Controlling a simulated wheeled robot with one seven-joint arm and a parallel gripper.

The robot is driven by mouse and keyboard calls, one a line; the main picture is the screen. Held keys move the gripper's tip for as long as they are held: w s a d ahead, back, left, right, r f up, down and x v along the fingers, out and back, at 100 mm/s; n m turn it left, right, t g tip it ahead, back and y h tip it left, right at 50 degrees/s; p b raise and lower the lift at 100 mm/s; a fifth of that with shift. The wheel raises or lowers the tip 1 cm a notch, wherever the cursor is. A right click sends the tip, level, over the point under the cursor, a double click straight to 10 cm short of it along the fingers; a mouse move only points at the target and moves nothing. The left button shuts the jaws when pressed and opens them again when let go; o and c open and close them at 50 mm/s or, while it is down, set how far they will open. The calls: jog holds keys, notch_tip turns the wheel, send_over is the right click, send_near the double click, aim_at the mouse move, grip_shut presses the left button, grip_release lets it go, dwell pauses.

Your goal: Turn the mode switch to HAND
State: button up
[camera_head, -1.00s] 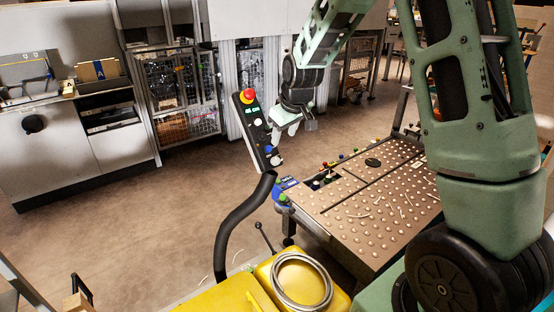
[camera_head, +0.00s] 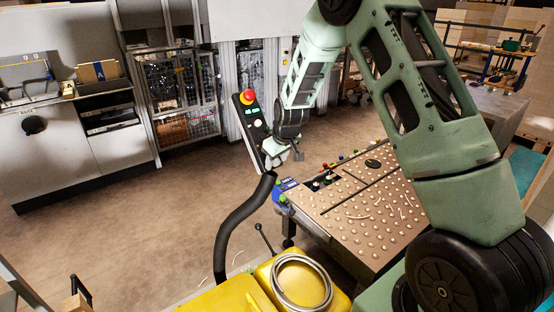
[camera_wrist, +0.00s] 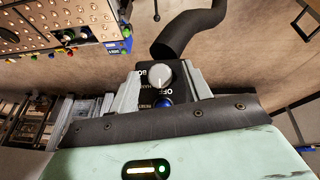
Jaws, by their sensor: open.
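The mode switch is a grey round knob (camera_wrist: 160,75) on a black control panel. A blue button (camera_wrist: 164,103) sits just below the knob in the picture. My gripper (camera_wrist: 162,77) is open, with one grey finger on each side of the knob; I cannot tell whether they touch it. In the head view the panel (camera_head: 253,122) is tilted, with a red mushroom button (camera_head: 247,97) at its top. My gripper (camera_head: 281,156) is at the panel's lower end and hides it.
A thick black curved tube (camera_head: 230,225) rises to the panel's lower end. A table studded with metal balls (camera_head: 350,205) stands to the right. A yellow surface with a coiled cable (camera_head: 300,282) is in front. Open floor lies to the left.

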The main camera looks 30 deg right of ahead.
jog(key=c, duration=1)
jog(key=shift+d+m, duration=0.1)
jog(key=shift+m, duration=0.2)
jog(key=m+y, duration=0.2)
jog(key=shift+d+m, duration=0.15)
jog(key=shift+m, duration=0.25)
jog(key=shift+d+m+t+y+b, duration=0.2)
jog(key=shift+m+y, duration=0.25)
jog(key=shift+m, duration=0.45)
jog(key=shift+a+m+t+y+b, duration=0.1)
jog(key=shift+m+y+b, duration=0.3)
jog(key=shift+m, duration=0.5)
jog(key=o, duration=1)
